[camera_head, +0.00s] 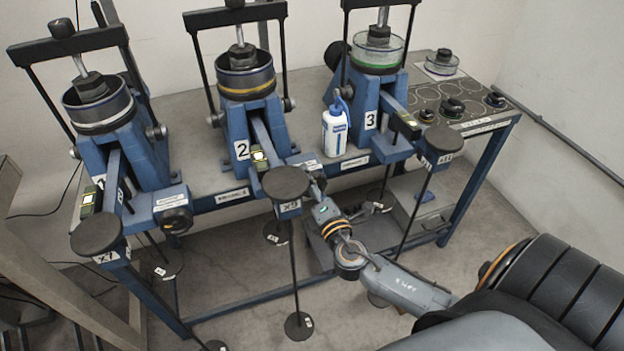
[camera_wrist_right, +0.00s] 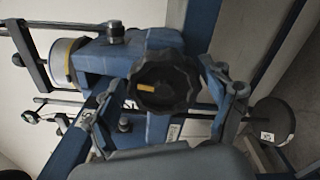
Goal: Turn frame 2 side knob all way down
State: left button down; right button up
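Frame 2 (camera_head: 243,112) is the middle blue lever frame, with a "2" label and a yellow-ringed cup. Its side knob (camera_wrist_right: 178,82) is black and lobed, with a short yellow mark pointing left in the right wrist view. In the head view I cannot make the knob out behind my right gripper (camera_head: 316,183). In the wrist view my right gripper (camera_wrist_right: 165,88) is open, with one finger on each side of the knob. I cannot tell whether the fingers touch it. My left gripper is not in view.
Frame 1 (camera_head: 118,165) stands left, with its own black knob (camera_head: 175,218). Frame 3 (camera_head: 368,95) stands right. A white-and-blue bottle (camera_head: 335,132) is between frames 2 and 3. A round black weight plate (camera_head: 286,183) on frame 2's lever is close to my right gripper.

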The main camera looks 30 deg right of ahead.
jog(key=shift+f, duration=0.2)
jog(key=b+v, duration=0.1)
jog(key=v, duration=0.5)
jog(key=shift+s, duration=0.2)
